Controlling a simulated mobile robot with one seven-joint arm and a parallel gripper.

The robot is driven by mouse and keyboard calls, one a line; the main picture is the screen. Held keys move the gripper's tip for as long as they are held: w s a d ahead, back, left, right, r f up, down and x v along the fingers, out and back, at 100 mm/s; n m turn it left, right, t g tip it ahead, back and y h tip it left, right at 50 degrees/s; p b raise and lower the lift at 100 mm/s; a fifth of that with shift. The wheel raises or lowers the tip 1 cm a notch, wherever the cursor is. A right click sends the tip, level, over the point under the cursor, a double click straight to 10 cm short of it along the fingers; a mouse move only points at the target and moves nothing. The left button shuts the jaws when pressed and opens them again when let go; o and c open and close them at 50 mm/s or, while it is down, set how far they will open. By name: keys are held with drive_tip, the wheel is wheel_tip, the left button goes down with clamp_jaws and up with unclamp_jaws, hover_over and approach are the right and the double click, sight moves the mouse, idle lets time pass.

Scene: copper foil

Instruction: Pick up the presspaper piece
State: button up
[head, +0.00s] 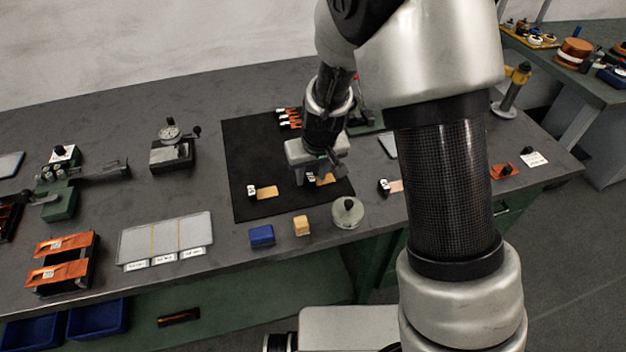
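My gripper (321,174) points down over the right part of the black mat (242,150). Its two fingers stand apart. A small tan piece (326,179) with a white tag lies at or just below the fingertips, partly hidden by them; I cannot tell whether they touch it. Another flat tan piece (267,192) with a white tag lies on the mat to the left, clear of the gripper. I cannot read the tags, so I cannot tell which tan piece is presspaper.
A pinkish piece (396,186) lies to the right. Orange pieces (289,118) lie at the mat's back. A dial gauge (171,146) stands left.

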clamp_jaws()
